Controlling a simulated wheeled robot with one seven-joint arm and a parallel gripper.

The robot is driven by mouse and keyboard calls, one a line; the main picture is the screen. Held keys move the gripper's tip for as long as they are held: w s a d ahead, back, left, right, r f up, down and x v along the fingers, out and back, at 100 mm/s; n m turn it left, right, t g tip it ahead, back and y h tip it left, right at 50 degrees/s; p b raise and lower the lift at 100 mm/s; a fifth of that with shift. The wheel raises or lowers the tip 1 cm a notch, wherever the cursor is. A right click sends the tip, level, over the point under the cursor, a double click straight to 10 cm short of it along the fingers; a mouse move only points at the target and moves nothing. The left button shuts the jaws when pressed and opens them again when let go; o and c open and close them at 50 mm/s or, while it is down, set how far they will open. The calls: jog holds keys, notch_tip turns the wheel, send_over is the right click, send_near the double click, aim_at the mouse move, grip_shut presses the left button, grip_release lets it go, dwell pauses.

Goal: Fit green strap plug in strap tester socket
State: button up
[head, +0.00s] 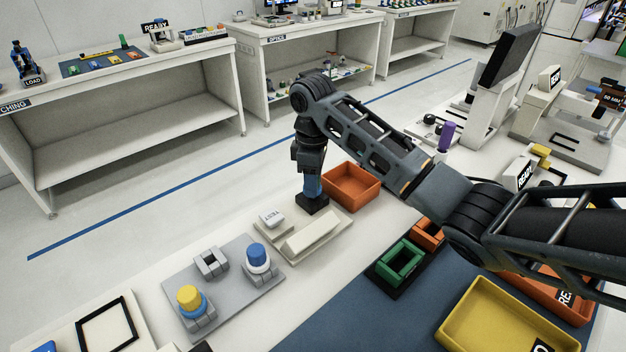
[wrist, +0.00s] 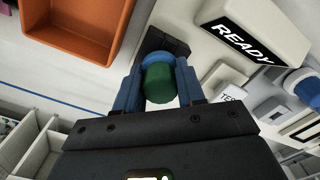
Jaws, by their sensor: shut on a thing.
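My gripper (wrist: 158,84) is shut on the green strap plug (wrist: 159,84), a green cylinder with a blue collar, which shows between the blue fingers in the wrist view. In the head view my gripper (head: 313,187) points down over the far right end of the strap tester (head: 316,236), and the plug is hidden there. A black socket block (wrist: 180,42) lies just beyond the plug in the wrist view; it also shows under the fingers in the head view (head: 312,204). I cannot tell whether the plug is seated in it. The tester's sign (wrist: 250,35) reads READY.
A grey rack (head: 233,291) holds a yellow plug (head: 189,298) and a blue plug (head: 257,256); its third holder (head: 211,263) is empty. An orange bin (head: 352,187) stands close beside my gripper. Green (head: 400,261) and yellow (head: 490,335) trays lie to the right.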

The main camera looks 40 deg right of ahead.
jog(key=shift+f, duration=0.2)
jog(key=shift+f, duration=0.3)
jog(key=shift+f, duration=0.1)
dwell(0.3)
jog(key=o, duration=1.1)
notch_tip(320, 180, up, 8)
jog(key=shift+f, duration=0.1)
